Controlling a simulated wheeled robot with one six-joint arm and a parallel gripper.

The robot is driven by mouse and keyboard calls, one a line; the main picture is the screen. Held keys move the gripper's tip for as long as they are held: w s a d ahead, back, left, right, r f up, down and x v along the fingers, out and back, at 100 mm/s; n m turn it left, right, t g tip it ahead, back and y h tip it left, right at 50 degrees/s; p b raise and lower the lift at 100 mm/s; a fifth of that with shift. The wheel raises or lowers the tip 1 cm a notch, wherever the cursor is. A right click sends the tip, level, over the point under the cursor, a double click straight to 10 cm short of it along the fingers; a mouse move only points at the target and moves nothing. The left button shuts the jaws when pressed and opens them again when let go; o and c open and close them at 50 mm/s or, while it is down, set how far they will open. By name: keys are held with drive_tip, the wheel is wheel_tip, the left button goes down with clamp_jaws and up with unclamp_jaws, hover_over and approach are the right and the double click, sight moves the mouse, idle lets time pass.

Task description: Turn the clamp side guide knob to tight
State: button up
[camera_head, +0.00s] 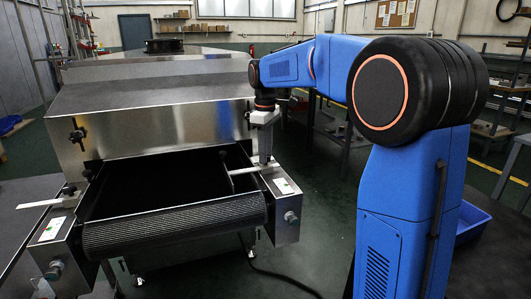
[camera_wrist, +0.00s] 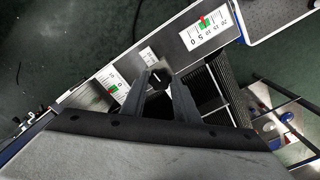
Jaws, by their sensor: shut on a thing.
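My gripper (camera_head: 264,155) points down at the right side rail of the dryer's infeed. In the wrist view its two fingers (camera_wrist: 160,82) are closed around a small dark knob (camera_wrist: 158,77), taken to be the clamp side guide knob. The fingers hide most of the knob, so its turn angle is hard to tell. In the head view the gripper hides it. Two printed scales with green bands and red pointers lie on the plate near it, one numbered scale (camera_wrist: 205,30) at the upper right and one smaller scale (camera_wrist: 117,88) at the left.
The dark conveyor belt (camera_head: 175,222) runs into the steel dryer hood (camera_head: 155,110) left of my gripper. A pale guide bar (camera_head: 243,171) reaches over the belt beside the gripper. Another dark knob (camera_head: 69,190) sits on the left rail. A cable lies on the floor.

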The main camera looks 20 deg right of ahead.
drive_tip(key=shift+m, duration=0.5)
drive_tip(key=o, duration=1.1)
drive_tip(key=shift+c, duration=0.2)
drive_tip(key=shift+r, duration=0.15)
wheel_tip(320, 180, up, 17)
drive_tip(key=s+f+m+t, duration=0.15)
drive_tip(key=s+f, duration=0.35)
drive_tip(key=s, duration=0.5)
drive_tip(key=s+f+m+t, duration=0.1)
drive_tip(key=s+f+m, duration=0.3)
drive_tip(key=s, duration=0.6)
drive_tip(key=s+d+f+m+t, duration=0.1)
drive_tip(key=s+f+m+t, duration=0.1)
drive_tip(key=s+f, duration=1.5)
wheel_tip(320, 180, down, 3)
drive_tip(key=shift+r+m, duration=0.15)
drive_tip(key=shift+m, duration=0.5)
